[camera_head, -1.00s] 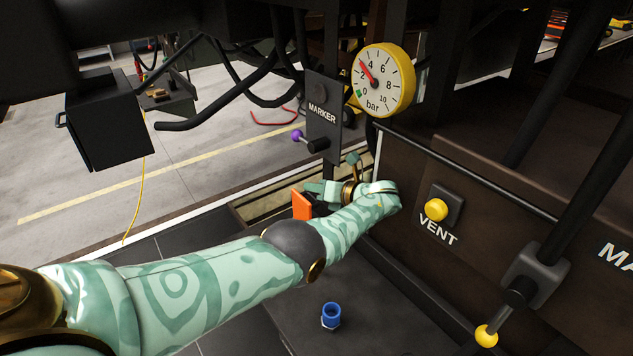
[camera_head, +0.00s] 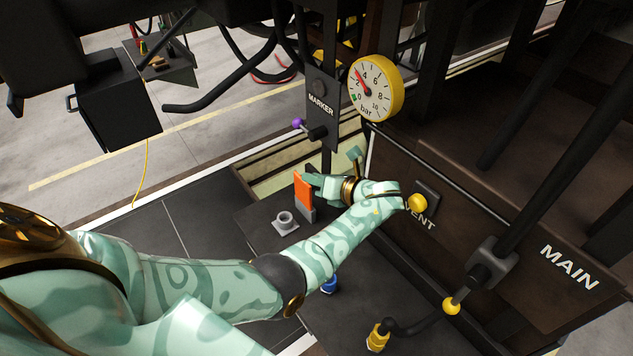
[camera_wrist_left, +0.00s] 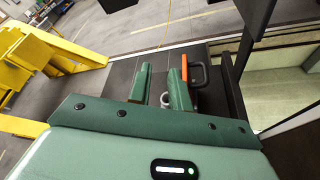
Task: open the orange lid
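The orange lid (camera_head: 304,188) stands about upright on a small grey mount by the dark panel's far end. In the left wrist view the orange lid (camera_wrist_left: 174,82) shows beside and behind the right finger, with a dark loop-shaped part next to it. My left gripper (camera_head: 313,182) is at the lid's right side. In the left wrist view its two fingers (camera_wrist_left: 161,88) are apart with nothing held between them. I cannot tell whether a finger touches the lid. My right gripper is not in view.
A blue fitting (camera_head: 329,284) is partly behind my forearm. The MARKER plate (camera_head: 321,108), yellow gauge (camera_head: 375,88) and yellow VENT button (camera_head: 417,203) are close by. A yellow frame (camera_wrist_left: 40,50) shows left in the wrist view.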

